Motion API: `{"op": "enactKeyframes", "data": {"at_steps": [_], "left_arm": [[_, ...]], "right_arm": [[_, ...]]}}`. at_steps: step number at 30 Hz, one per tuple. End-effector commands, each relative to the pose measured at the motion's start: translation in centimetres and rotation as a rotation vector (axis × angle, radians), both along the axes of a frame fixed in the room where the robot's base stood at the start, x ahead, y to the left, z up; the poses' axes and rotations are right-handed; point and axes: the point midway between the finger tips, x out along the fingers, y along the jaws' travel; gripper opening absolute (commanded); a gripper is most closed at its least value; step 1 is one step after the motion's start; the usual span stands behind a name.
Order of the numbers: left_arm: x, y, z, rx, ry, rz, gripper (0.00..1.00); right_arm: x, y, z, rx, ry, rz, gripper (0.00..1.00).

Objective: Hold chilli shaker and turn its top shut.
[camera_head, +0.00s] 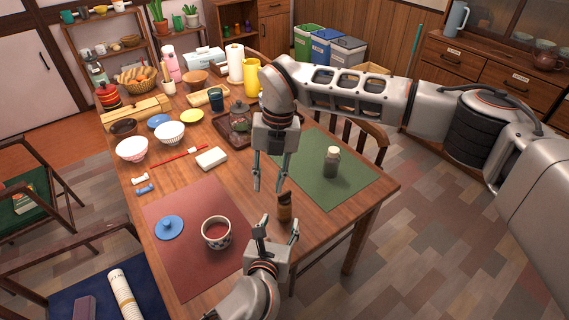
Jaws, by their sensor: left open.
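A small reddish-brown shaker (285,207), which looks like the chilli shaker, stands upright on the bare wood between the red and green mats. Its label and whether its top is turned open or shut are too small to tell. My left gripper (277,227) is open and empty just below the shaker in the picture, fingers pointing towards it. My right gripper (268,188) points downward, just above and left of the shaker in the picture. Its fingers are apart with nothing between them.
A dark jar with a pale top (332,162) stands on the green mat (320,190). Bowls, a tray and a teapot crowd the far side. The table's right edge is close.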

Motion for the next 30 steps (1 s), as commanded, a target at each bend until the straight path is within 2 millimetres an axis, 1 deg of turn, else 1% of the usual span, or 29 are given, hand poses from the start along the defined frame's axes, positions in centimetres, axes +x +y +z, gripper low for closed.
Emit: {"op": "enactKeyframes", "data": {"at_steps": [1,3,6,8,11,21,24,30], "left_arm": [[0.0,0.0,0.0,0.000,0.000,0.000,0.49],[0.0,0.0,0.0,0.000,0.000,0.000,0.49],[0.0,0.0,0.0,0.000,0.000,0.000,0.49],[0.1,0.0,-0.1,0.000,0.000,0.000,0.49],[0.7,-0.1,-0.3,0.000,0.000,0.001,0.49],[5.1,-0.9,-2.1,0.002,0.000,0.000,0.49],[6.1,-1.1,-2.6,0.001,0.000,0.000,0.49],[7.0,-1.3,-3.0,0.000,0.001,0.000,0.49]], "right_arm": [[1.1,-1.1,0.7,-0.041,-0.030,-0.018,0.28],[2.2,-2.3,1.3,-0.087,-0.059,-0.041,0.28],[3.1,-3.4,1.9,-0.125,-0.084,-0.063,0.28],[3.4,-3.7,2.1,-0.137,-0.091,-0.070,0.28],[3.5,-3.9,2.2,-0.144,-0.095,-0.074,0.28],[3.5,-3.8,2.1,-0.140,-0.094,-0.072,0.28],[3.5,-3.8,2.1,-0.140,-0.093,-0.071,0.28],[3.5,-3.8,2.1,-0.140,-0.093,-0.071,0.28]]}}
